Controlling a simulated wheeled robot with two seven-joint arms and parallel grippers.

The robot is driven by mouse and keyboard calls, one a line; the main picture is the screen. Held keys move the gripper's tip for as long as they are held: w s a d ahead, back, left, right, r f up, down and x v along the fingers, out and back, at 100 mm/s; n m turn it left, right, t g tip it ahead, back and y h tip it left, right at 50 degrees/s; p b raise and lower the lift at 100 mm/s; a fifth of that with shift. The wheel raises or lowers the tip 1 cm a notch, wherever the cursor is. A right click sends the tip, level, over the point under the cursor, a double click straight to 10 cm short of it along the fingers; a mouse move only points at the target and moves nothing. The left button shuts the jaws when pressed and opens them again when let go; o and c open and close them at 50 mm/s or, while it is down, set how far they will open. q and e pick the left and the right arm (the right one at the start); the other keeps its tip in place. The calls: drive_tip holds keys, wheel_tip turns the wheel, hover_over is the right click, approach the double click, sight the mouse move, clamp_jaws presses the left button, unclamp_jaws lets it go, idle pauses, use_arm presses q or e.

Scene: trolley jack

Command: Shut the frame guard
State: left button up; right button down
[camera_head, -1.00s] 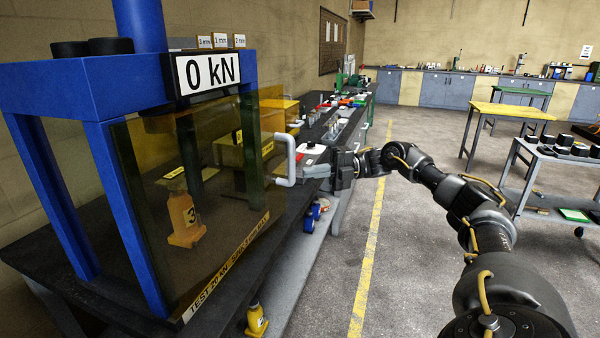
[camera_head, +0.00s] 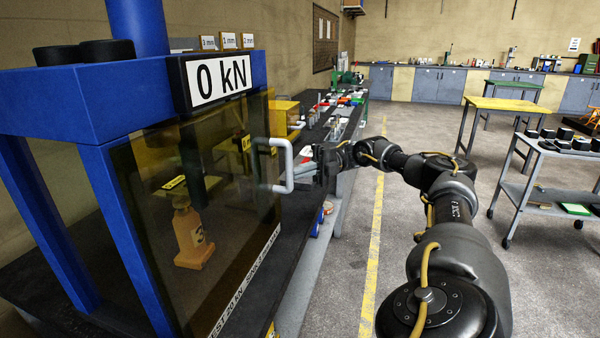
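The frame guard (camera_head: 235,225) is a tinted, see-through amber panel on the front of the blue press frame (camera_head: 120,225). A white bar handle (camera_head: 289,165) stands out from its right edge. The panel spans most of the opening beside the near blue post; any small gap at its far edge is hard to make out. My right gripper (camera_head: 300,175) is at the handle, its fingers touching or very close to the bar. Whether the fingers are closed round it cannot be told. My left gripper is out of view.
An orange jack (camera_head: 190,236) marked 3 stands behind the guard. A display (camera_head: 218,80) on the beam reads 0 kN. The dark bench (camera_head: 318,135) with small items runs away behind my gripper. A grey trolley (camera_head: 545,190) stands right; floor between is clear.

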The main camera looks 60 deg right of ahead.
drive_tip(key=shift+w+a, duration=0.2)
drive_tip(key=shift+w, duration=0.25)
